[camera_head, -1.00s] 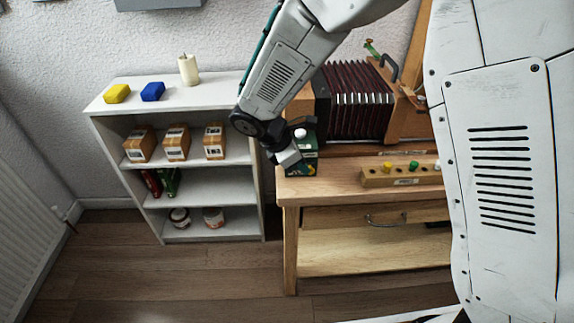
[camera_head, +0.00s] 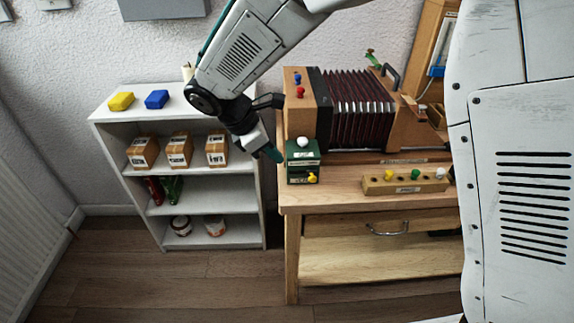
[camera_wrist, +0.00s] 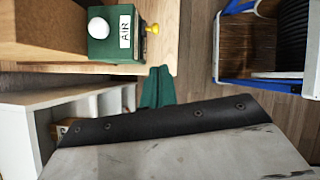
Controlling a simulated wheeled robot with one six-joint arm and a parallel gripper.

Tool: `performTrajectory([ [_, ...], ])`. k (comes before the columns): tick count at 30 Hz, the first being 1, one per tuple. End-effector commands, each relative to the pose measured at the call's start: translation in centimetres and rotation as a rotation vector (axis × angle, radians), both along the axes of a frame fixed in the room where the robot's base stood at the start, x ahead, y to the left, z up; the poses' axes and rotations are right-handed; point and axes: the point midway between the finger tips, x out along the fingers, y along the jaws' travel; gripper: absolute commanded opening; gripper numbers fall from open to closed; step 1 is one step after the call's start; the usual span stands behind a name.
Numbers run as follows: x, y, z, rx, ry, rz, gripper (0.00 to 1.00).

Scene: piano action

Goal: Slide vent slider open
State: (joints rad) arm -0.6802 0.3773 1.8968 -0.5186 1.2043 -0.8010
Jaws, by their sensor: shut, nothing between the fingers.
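The green box (camera_head: 303,161) stands at the left front corner of the wooden bench, before the bellows instrument. It has a white round knob (camera_head: 302,142) on top and a yellow knob (camera_head: 312,177) low on its front, beside a small label that looks like VENT. In the wrist view the box (camera_wrist: 101,46) shows an AIR label, the white knob (camera_wrist: 98,28) and the yellow knob (camera_wrist: 152,29). My gripper (camera_head: 274,155) is shut and empty, just left of the box and apart from it. Its teal fingers (camera_wrist: 158,88) show in the wrist view. The slider's track is too small to make out.
The bellows instrument (camera_head: 355,107) stands behind the box. A wooden block with coloured pegs (camera_head: 404,188) lies to its right on the bench (camera_head: 345,192). A white shelf (camera_head: 213,93) stands left of the bench. Floor in front is clear.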

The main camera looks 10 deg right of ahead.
Motion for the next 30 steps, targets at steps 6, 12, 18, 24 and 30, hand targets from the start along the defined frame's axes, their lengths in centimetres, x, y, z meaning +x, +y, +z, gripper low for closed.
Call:
performTrajectory([
  [6, -0.2, 1.2, 1.9, 0.0, -0.002, 0.0, 0.0],
  [12, -0.2, 1.2, 2.1, 0.0, -0.001, 0.001, 0.0],
  [18, -0.2, 1.2, 2.1, 0.001, -0.004, -0.006, 0.0],
  [24, -2.2, 0.7, 0.6, 0.019, -0.035, -0.168, 0.0],
  [30, -6.8, -4.1, 2.8, 0.098, -0.096, -0.494, 0.0],
])
